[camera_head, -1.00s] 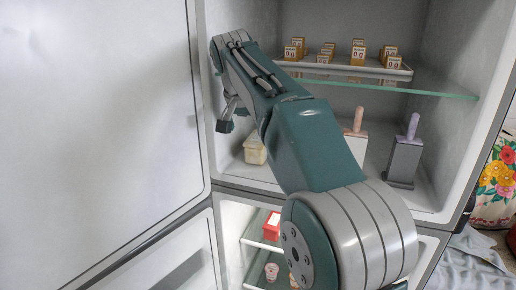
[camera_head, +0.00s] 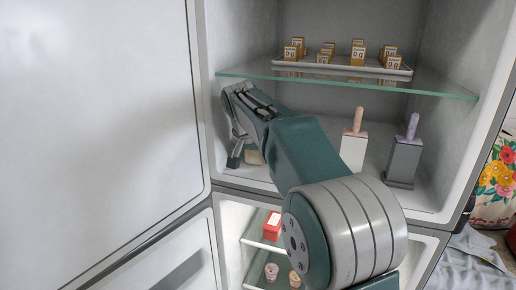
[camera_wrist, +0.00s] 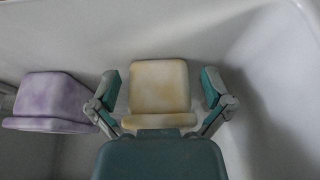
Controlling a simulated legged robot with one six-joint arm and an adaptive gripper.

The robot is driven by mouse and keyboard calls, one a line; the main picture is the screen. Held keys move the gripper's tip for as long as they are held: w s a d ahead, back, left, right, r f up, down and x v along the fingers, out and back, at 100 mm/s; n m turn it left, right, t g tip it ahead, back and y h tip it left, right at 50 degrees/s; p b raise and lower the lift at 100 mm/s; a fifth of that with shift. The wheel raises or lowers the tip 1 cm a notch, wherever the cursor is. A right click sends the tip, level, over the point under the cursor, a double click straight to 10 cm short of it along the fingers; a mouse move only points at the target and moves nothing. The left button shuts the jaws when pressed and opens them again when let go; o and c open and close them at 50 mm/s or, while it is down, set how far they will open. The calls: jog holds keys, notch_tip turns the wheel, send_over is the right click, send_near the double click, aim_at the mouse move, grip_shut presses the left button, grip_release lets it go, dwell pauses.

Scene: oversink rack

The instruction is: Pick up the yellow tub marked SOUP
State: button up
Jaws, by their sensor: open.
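A pale yellow tub (camera_wrist: 158,85) is in the middle of the wrist view. No SOUP marking is readable. In the wrist view my gripper (camera_wrist: 161,92) is open, with one finger on each side of the yellow tub. I cannot tell whether the fingers touch it.
A purple tub (camera_wrist: 50,100) stands close to the left finger. A glass shelf (camera_head: 440,92) with a tray of small tagged boxes is above my arm. White (camera_head: 353,152) and grey (camera_head: 404,162) handled blocks stand to the right. The compartment's left wall is close.

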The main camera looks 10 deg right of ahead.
jog(key=c, duration=1.1)
jog(key=shift+r, duration=0.2)
jog(key=shift+s+a+r, duration=0.1)
jog(key=shift+s, duration=0.05)
jog(key=s+a, duration=0.8)
jog(key=s, duration=0.5)
jog(key=s+a, duration=0.8)
jog(key=s, duration=0.6)
jog(key=shift+a, duration=0.25)
